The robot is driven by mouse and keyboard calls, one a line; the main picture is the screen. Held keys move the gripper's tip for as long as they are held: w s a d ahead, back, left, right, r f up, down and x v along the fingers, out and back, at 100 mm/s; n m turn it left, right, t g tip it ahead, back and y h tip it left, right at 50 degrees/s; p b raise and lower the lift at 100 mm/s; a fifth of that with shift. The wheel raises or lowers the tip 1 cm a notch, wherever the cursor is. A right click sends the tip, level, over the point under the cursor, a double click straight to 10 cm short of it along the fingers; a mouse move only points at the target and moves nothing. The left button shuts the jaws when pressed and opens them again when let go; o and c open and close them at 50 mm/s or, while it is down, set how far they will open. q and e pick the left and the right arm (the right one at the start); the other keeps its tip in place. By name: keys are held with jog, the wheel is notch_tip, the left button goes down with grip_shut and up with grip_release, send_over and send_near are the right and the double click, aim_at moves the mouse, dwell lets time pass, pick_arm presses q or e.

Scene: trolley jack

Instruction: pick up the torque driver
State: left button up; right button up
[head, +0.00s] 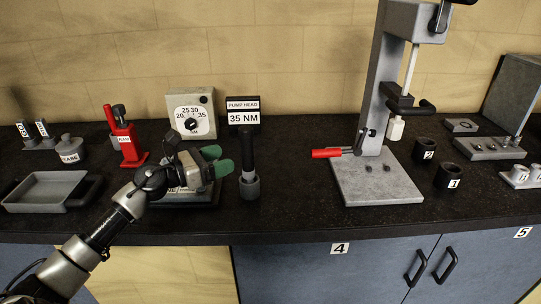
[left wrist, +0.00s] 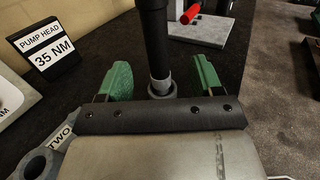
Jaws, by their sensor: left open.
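The torque driver (head: 247,150) looks like a black upright tool standing in a small grey round holder (head: 249,187) on the dark counter. My left gripper (head: 218,160) is open just to the left of it, with its green fingertips pointing at it. In the left wrist view the driver's dark shaft (left wrist: 154,40) stands upright between the lines of the two open green fingers (left wrist: 162,76), slightly beyond them. I see no contact. The gripper body hides part of the holder there. My right gripper is not in view.
A torque gauge (head: 191,113) and a "35 NM" sign (head: 243,111) stand behind. A red tool stand (head: 126,142) and a grey tray (head: 48,190) are to the left. A tall grey press (head: 376,185) with a red handle stands right. The counter between holder and press is clear.

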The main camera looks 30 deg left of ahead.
aim_at(252, 147)
pick_arm(q)
jog(key=shift+w+d+r+p, duration=0.25)
jog(key=shift+w+r+p, duration=0.15)
jog(key=shift+w, duration=0.2)
jog(key=p+x, duration=0.1)
jog(key=x, duration=0.1)
jog(key=shift+w+d+f, duration=0.1)
jog(key=shift+w+d, duration=0.1)
jog(key=shift+w, duration=0.05)
jog(key=shift+w+d+f, duration=0.1)
jog(key=shift+w+d, duration=0.05)
jog(key=shift+w, duration=0.15)
jog(key=p+x, duration=0.2)
jog(key=x, duration=0.3)
jog(key=shift+w+f+p, duration=0.1)
jog(key=shift+f+p, duration=0.05)
jog(key=shift+p, duration=0.25)
jog(key=shift+w+f, duration=0.15)
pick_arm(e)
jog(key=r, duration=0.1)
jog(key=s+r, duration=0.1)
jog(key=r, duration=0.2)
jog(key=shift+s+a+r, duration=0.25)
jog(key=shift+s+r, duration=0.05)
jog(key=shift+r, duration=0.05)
pick_arm(q)
jog(key=c, duration=1.1)
jog(key=shift+c, duration=0.4)
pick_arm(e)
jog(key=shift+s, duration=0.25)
